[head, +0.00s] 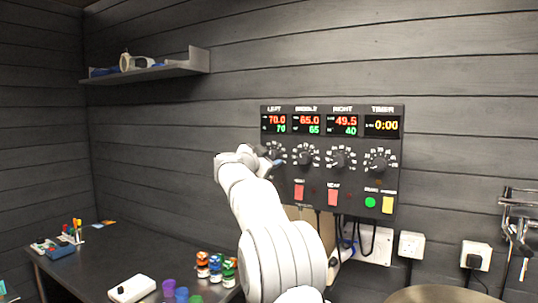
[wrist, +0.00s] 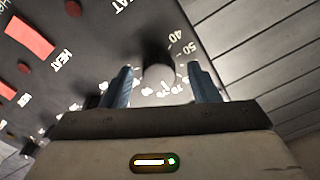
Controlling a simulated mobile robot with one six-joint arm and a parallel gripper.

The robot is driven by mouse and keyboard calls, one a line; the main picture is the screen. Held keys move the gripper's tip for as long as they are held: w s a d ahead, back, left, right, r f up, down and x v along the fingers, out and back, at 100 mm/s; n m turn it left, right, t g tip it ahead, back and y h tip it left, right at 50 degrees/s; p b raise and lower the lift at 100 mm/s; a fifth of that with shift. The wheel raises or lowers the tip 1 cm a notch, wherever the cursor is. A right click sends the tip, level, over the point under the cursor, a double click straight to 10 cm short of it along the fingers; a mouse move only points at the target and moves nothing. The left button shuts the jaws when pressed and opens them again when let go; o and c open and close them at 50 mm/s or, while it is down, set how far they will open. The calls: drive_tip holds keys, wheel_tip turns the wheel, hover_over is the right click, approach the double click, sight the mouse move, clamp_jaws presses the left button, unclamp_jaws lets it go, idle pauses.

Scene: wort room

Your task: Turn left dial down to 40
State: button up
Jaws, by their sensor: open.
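The left dial (head: 276,152) is a dark knob with a white number scale, under the LEFT display (head: 274,123) on the control panel (head: 318,190). That display reads 70.0 in red and 70 in green. My gripper (head: 270,157) is at the left dial and its arm partly hides it. In the wrist view, the knob (wrist: 158,76) sits between my two open blue fingers, one on each side, with a gap visible. The 40 and 50 marks show beyond it; the pointer is not clear.
The middle dial (head: 307,155), right dial (head: 341,158) and timer dial (head: 379,161) are to the right. Red switches (head: 299,191) sit below. A dark table (head: 100,262) holds several small bottles and a white device (head: 132,288). A shelf (head: 190,66) is at upper left.

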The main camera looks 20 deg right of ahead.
drive_tip(key=c, duration=0.9)
drive_tip(key=shift+d, duration=0.25)
drive_tip(key=shift+c, duration=0.3)
drive_tip(key=shift+a, duration=0.25)
